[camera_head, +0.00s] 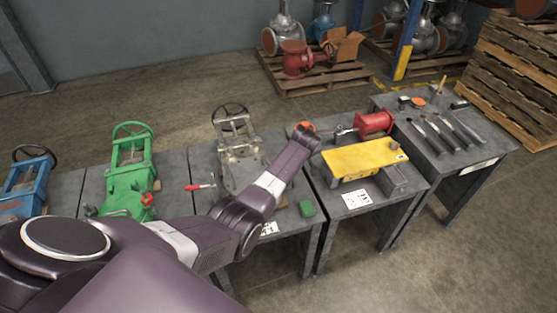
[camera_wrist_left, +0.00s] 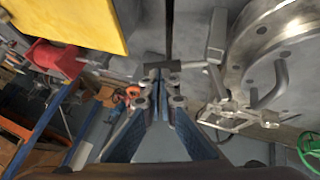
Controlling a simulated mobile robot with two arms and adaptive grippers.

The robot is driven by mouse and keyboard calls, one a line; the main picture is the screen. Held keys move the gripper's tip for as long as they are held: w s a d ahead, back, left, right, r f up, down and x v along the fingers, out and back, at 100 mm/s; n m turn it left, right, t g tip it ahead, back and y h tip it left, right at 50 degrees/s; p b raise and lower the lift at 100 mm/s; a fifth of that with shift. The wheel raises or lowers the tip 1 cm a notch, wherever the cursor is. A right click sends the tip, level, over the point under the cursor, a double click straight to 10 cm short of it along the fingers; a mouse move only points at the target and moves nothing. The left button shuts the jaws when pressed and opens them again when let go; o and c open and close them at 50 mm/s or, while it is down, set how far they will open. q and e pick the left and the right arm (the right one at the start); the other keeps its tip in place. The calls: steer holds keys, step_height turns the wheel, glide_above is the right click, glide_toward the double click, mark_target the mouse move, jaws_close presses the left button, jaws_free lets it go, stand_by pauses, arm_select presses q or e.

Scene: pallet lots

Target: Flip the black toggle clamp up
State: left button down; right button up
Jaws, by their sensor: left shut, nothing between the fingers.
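My left gripper (camera_wrist_left: 158,84) shows in the wrist view with its two dark fingers together and nothing between them. Just beyond the fingertips is a dark T-shaped bar (camera_wrist_left: 163,65), which may be the black toggle clamp's handle; I cannot tell whether they touch. To its right, a grey lever and metal linkage (camera_wrist_left: 234,112) sit beside the round grey flange (camera_wrist_left: 285,45) of a valve. In the head view my left arm reaches over the grey valve's table, and its wrist hides the gripper and the clamp area. The grey valve (camera_head: 238,165) stands left of the wrist. My right gripper is out of view.
A yellow block (camera_head: 362,160) and a red cylinder (camera_head: 373,122) lie on the table to the right. A red-handled lever (camera_head: 199,187) sticks out left of the grey valve. A green valve (camera_head: 128,180) stands further left. Hand tools (camera_head: 440,130) lie at far right.

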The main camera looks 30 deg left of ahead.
arm_select(q)
steer(key=shift+w+d+f+g+b, duration=0.35)
steer(key=shift+f+b, duration=0.3)
steer(key=shift+b, duration=0.35)
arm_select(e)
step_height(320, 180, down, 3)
arm_select(q)
steer(key=shift+w, duration=0.1)
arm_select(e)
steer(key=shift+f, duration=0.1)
arm_select(q)
steer(key=shift+r+y, duration=0.1)
steer(key=shift+y, duration=0.2)
steer(key=r+p, duration=0.2)
steer(key=a+r+p, duration=0.1)
steer(key=r, duration=0.1)
steer(key=shift+a+r+p, duration=0.1)
steer(key=shift+r+p, duration=0.05)
steer(key=shift+p, duration=0.25)
steer(key=v, duration=0.9)
steer(key=shift+d, duration=0.45)
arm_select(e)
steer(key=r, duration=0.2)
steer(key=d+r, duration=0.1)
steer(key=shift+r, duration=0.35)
arm_select(q)
steer(key=shift+r, duration=0.1)
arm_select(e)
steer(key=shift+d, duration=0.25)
